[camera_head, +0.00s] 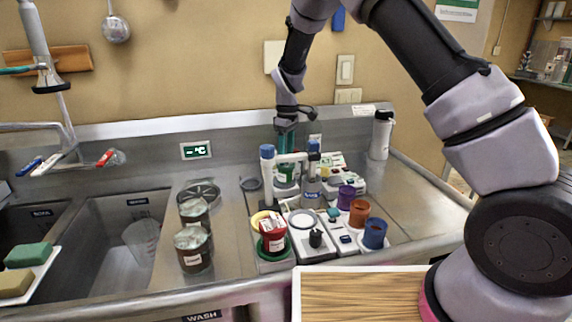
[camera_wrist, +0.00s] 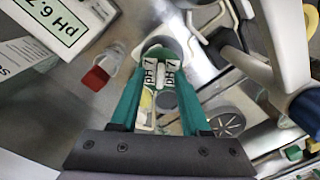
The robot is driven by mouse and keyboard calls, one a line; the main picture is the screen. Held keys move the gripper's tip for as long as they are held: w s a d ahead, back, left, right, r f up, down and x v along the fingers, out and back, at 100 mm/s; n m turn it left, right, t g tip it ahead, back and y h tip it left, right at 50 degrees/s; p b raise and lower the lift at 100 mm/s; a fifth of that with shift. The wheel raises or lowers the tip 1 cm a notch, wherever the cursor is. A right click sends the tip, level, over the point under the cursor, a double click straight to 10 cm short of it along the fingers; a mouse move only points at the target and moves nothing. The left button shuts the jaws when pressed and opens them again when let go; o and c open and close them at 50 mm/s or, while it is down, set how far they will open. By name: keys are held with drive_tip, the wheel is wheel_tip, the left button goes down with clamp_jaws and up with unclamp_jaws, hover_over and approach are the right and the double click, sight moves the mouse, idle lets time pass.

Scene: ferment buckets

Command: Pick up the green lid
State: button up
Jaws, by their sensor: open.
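My gripper (camera_head: 287,142) is open, with teal fingers pointing down over the back of the cluttered counter. A small green piece (camera_head: 286,170) sits just below the fingers in the head view, among white equipment. I cannot tell for certain which of these is the green lid.
Purple, orange and blue cups (camera_head: 374,233) stand at the right front. Two jars (camera_head: 195,250) stand by the sink at left. A white bottle (camera_head: 381,135) stands at the back right. Counter (camera_head: 405,205) is clear at right.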

clamp_jaws()
